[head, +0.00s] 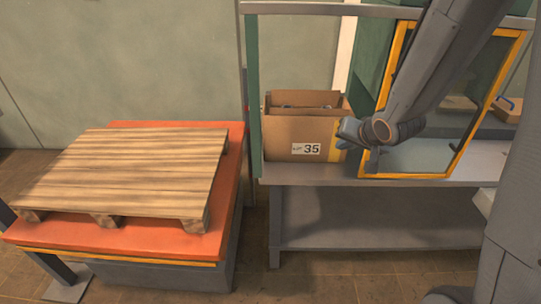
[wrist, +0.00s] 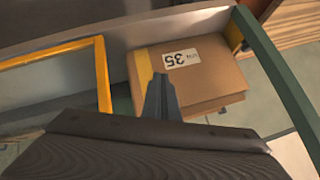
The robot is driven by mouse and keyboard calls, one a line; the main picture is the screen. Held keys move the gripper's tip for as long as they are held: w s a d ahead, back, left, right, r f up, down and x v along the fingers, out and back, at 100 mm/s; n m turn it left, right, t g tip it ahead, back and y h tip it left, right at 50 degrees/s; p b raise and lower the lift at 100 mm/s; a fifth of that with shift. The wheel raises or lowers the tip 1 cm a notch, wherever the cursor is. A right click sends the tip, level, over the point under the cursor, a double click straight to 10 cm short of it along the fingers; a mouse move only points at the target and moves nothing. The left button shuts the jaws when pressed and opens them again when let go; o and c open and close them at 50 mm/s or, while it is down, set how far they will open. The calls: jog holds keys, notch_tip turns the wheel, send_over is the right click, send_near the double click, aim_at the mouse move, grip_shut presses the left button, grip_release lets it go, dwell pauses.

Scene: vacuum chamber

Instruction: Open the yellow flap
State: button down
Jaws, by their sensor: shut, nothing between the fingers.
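The yellow flap (head: 405,176) is a yellow-framed, see-through panel at the front of the green-posted chamber, right of centre in the head view. A dark handle-like bar runs along its right side. My arm crosses in front of its upper and middle part and hides some of it. In the wrist view the flap's yellow frame (wrist: 103,75) shows at the left. My gripper (head: 345,130) is shut and empty, by the flap's left edge and in front of the cardboard box. Its fingers (wrist: 160,85) point toward the box in the wrist view; contact cannot be told.
The cardboard box (head: 290,133), labelled 35, stands on the chamber's grey shelf left of the flap. A wooden pallet (head: 135,165) lies on an orange platform (head: 150,238) at the left. A green post (head: 253,95) bounds the chamber. Floor shows between platform and chamber.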

jog(key=w+a+f+m+y+b, duration=0.1)
jog(key=w+a+f+y+b, duration=0.1)
jog(key=a, duration=0.5)
jog(key=w+a+f+m+y+b, duration=0.1)
jog(key=w+a+f+y+b, duration=0.1)
jog(key=a, duration=0.5)
jog(key=w+a+f+m+t+y+b, duration=0.1)
jog(key=w+a+f+y+b, duration=0.1)
jog(key=w+a+y, duration=0.3)
jog(key=shift+w+a+f+y+b, duration=0.25)
jog(key=shift+a+f+y+b, duration=0.15)
jog(key=shift+a+f+y, duration=0.55)
jog(key=shift+a+r, duration=0.1)
jog(key=shift+r, duration=0.05)
jog(key=shift+a+r+p, duration=0.25)
jog(key=shift+a+p, duration=0.35)
jog(key=shift+a, duration=0.2)
